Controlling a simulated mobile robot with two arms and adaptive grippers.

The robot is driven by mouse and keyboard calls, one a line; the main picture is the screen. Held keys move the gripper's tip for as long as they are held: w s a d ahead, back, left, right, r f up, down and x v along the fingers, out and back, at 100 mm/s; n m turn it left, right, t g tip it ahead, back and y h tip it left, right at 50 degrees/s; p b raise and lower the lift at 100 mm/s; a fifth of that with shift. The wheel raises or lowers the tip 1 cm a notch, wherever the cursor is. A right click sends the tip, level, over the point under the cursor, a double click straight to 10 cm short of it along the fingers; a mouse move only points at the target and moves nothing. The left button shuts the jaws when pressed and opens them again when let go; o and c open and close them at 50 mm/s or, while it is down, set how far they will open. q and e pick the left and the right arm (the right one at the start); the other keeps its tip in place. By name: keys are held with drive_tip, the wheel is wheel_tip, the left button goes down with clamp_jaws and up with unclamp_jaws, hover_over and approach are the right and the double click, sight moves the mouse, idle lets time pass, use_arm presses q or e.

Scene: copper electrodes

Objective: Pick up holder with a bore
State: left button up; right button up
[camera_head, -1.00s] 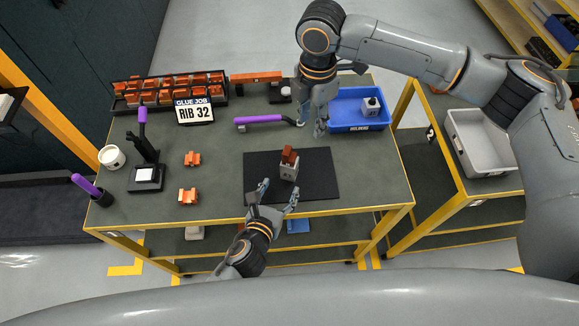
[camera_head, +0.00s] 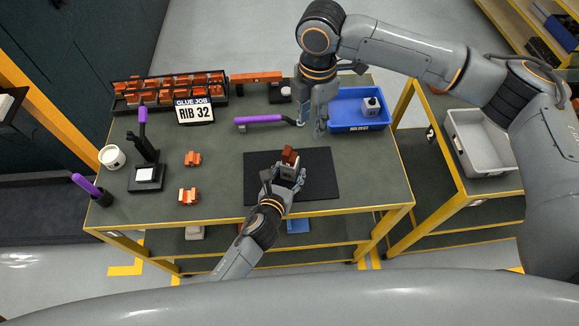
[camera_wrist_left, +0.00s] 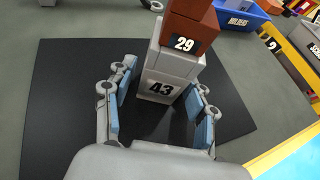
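The holder also shows in the head view (camera_head: 287,173), partly behind my left gripper. My left gripper (camera_head: 285,182) reaches in from the front. In the left wrist view its blue-padded fingers (camera_wrist_left: 162,98) stand open on both sides of the holder, with gaps to it. Another grey holder (camera_head: 371,105) with a dark round mark sits in the blue bin (camera_head: 358,126). My right gripper (camera_head: 312,130) points down left of that bin; its finger opening is unclear.
A purple-handled tool (camera_head: 262,119) lies near my right gripper. Orange pieces (camera_head: 190,158) (camera_head: 188,196) lie on the left of the table. A black rack (camera_head: 130,106) of orange pieces, a sign (camera_head: 194,112), a black stand (camera_head: 146,174) and a white cup (camera_head: 112,157) are also there.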

sight(288, 154)
use_arm(q)
clamp_jaws()
drive_tip(key=shift+w+r, duration=0.15)
drive_tip(key=shift+r, duration=0.3)
wheel_tip(288, 154, up, 9)
drive_tip(key=shift+f, duration=4.65)
drive_tip(key=shift+f, duration=0.15)
drive_tip(key=shift+c, duration=2)
unclamp_jaws()
drive_tip(key=shift+s+f, duration=0.15)
drive_tip(key=shift+s, duration=0.05)
clamp_jaws()
use_arm(e)
drive_tip(key=shift+o, duration=1.2)
